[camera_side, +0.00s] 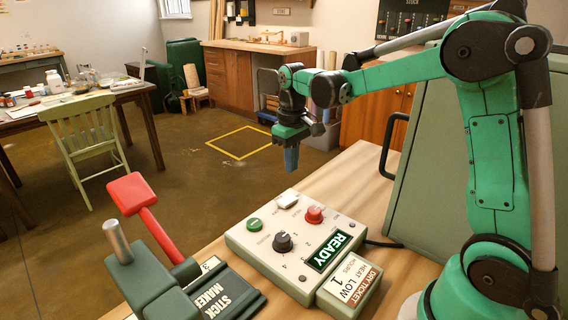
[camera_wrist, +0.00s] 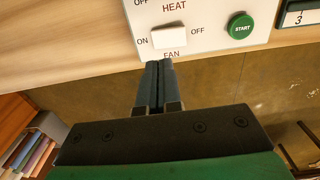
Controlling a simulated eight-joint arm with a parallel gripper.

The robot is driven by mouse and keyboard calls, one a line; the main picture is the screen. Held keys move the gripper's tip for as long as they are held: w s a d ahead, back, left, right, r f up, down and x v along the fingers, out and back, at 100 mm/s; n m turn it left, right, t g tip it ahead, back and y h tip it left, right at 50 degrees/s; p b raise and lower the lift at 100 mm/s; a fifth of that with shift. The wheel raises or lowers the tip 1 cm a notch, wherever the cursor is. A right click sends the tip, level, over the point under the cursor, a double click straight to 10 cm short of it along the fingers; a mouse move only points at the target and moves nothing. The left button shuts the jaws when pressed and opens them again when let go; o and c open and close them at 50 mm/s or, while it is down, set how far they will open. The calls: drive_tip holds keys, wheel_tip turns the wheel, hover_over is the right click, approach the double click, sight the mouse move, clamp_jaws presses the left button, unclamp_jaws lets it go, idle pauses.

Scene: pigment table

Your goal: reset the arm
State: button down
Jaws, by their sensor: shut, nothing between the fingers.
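My gripper (camera_side: 291,163) is at the end of my green arm, pointing down above the far edge of the control box (camera_side: 262,242). Its fingers are shut together and empty. In the wrist view the closed fingertips (camera_wrist: 158,66) show just below the white FAN switch (camera_wrist: 169,37); I cannot tell the gap in height. The box also carries a green START button (camera_side: 254,224), a red knob (camera_side: 314,214), a dark dial (camera_side: 282,242) and a lit display (camera_side: 328,251) reading READY.
A ticket block (camera_side: 349,290) reading "DRY TICKET, HEAT LOW, HOURS 1" sits at the box's front. A green stick maker (camera_side: 150,277) with a red lever (camera_side: 148,214) stands at left. A green cabinet (camera_side: 425,165) stands at right. Bare wood (camera_side: 352,183) lies behind the box.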

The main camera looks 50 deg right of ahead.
drive_tip(key=shift+r, duration=0.15)
drive_tip(key=shift+s+a+r, duration=0.1)
drive_tip(key=shift+a+r, duration=0.05)
drive_tip(key=shift+a, duration=0.05)
drive_tip(key=s+a+r+t, duration=0.2)
drive_tip(key=s+a+t, duration=0.5)
drive_tip(key=s+a, duration=0.1)
drive_tip(key=shift+s+a, duration=0.35)
drive_tip(key=shift+s, duration=0.5)
